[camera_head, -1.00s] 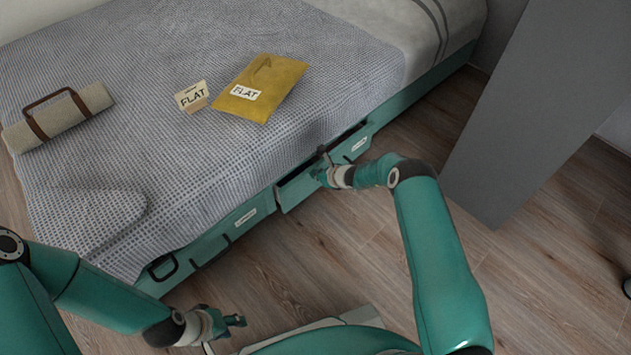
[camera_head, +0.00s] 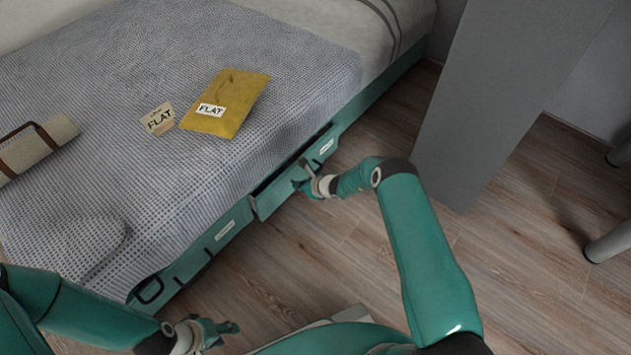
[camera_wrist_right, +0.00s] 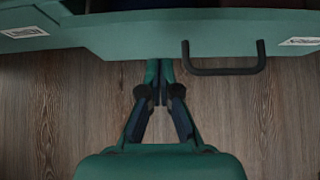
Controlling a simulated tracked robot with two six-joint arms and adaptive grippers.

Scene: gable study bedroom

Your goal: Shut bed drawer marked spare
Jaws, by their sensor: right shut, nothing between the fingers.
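A teal bed drawer (camera_head: 267,203) stands a little open from the bed base, with a dark gap along its top. Its front fills the top of the right wrist view (camera_wrist_right: 120,38), with a black bar handle (camera_wrist_right: 224,71) and a pale label (camera_wrist_right: 24,32) too small to read. My right gripper (camera_head: 306,181) is shut and empty at the drawer's front. In the wrist view its fingertips (camera_wrist_right: 158,66) are close to the front's lower edge, left of the handle; contact cannot be told. My left gripper (camera_head: 226,328) is low over the floor, away from the bed; its jaws are unclear.
A grey panel (camera_head: 490,90) stands at right. Wood floor (camera_head: 350,260) in front is clear.

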